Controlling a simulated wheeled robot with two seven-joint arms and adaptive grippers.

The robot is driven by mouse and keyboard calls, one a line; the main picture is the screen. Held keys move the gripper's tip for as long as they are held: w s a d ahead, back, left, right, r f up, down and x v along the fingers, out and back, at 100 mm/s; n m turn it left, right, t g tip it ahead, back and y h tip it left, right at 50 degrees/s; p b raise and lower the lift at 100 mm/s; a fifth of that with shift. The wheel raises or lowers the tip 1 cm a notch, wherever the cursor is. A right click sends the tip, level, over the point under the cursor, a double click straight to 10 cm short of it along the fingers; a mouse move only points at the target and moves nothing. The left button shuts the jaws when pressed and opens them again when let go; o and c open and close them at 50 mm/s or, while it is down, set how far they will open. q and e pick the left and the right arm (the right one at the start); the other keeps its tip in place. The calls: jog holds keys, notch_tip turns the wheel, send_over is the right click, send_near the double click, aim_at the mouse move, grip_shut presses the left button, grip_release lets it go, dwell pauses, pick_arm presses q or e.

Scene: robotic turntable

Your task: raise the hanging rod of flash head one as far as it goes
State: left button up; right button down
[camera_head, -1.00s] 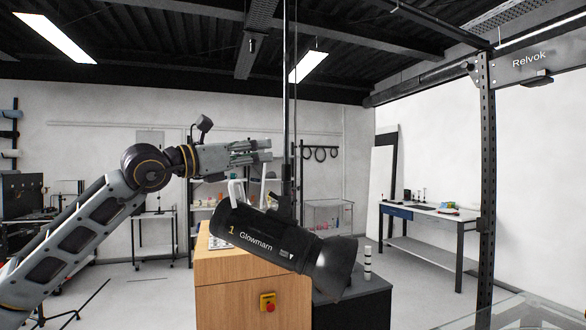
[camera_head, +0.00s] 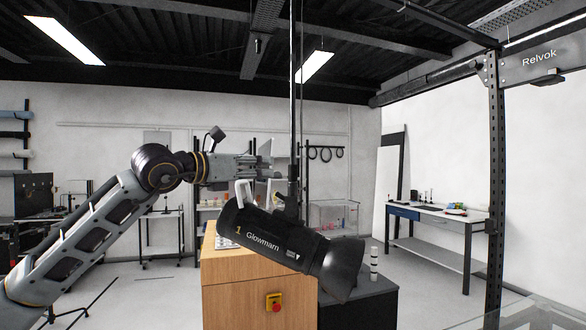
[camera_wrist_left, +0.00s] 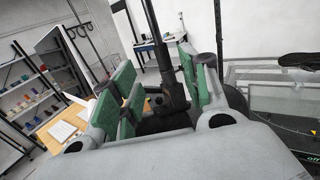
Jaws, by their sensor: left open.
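Flash head one (camera_head: 265,243), a black cylinder marked "1 Glowmarn", hangs tilted with its wide end down to the right. Its dark vertical hanging rod (camera_head: 292,130) runs up from its bracket towards the ceiling. My left gripper (camera_head: 268,158) is open, just left of the rod and above the flash head, pointing right. In the left wrist view the green-padded fingers (camera_wrist_left: 160,70) stand apart, and the rod (camera_wrist_left: 156,42) shows in the gap between them, not clamped. Whether a pad touches it I cannot tell. My right gripper is not in view.
A wooden cabinet (camera_head: 240,285) with a red button stands below the flash head, beside a dark box (camera_head: 365,300). A steel post (camera_head: 497,190) rises at the right, with a workbench (camera_head: 435,216) behind it. The air right of the rod looks clear.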

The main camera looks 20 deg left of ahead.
aim_at(292, 164)
pick_arm(q)
jog(key=p+x, duration=0.3)
jog(key=x, duration=0.8)
jog(key=shift+w+r, duration=0.1)
jog(key=shift+p+x, duration=0.35)
jog(key=shift+x, duration=0.6)
jog(key=shift+w+d, duration=0.1)
jog(key=shift+w, duration=0.05)
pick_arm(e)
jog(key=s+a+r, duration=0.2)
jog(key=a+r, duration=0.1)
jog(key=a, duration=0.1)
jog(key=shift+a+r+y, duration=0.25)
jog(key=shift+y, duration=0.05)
pick_arm(q)
jog(key=shift+c, duration=0.2)
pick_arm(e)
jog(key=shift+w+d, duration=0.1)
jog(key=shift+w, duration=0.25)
pick_arm(q)
grip_shut()
